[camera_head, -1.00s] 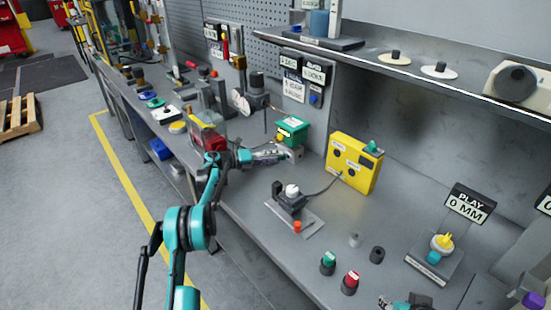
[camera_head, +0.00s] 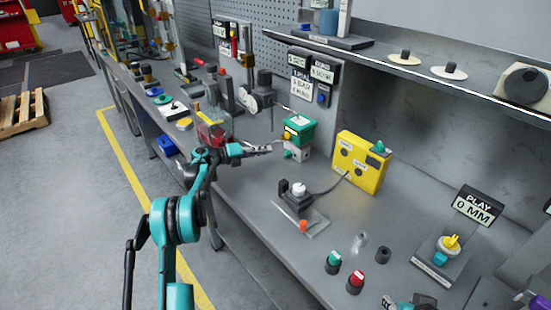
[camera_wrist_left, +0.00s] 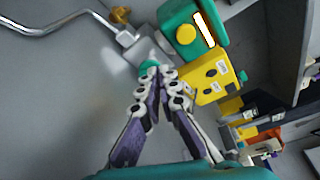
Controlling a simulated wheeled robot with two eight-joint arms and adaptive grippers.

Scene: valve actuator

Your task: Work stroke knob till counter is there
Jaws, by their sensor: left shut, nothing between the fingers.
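A green box (camera_head: 300,130) with a pale window and a yellow round knob stands on the bench beside a grey block (camera_head: 299,152). A small teal knob (camera_head: 288,154) sits on the block's left side. In the left wrist view the teal knob (camera_wrist_left: 149,67) lies just beyond my left fingertips, and the green box (camera_wrist_left: 196,30) shows its window; I cannot read it. My left gripper (camera_head: 269,149) is shut and empty, its tips pointing at the knob with a small gap in the head view. Part of my right gripper (camera_head: 390,302) shows at the bottom edge, mostly cut off.
A yellow box (camera_head: 360,162) stands to the right. In front are a black device with a white knob (camera_head: 299,189) on a plate, and green (camera_head: 333,261) and red (camera_head: 355,281) knobs. A "PLAY 0 MM" sign (camera_head: 478,207) stands at right. A red device (camera_head: 213,132) is behind my left wrist.

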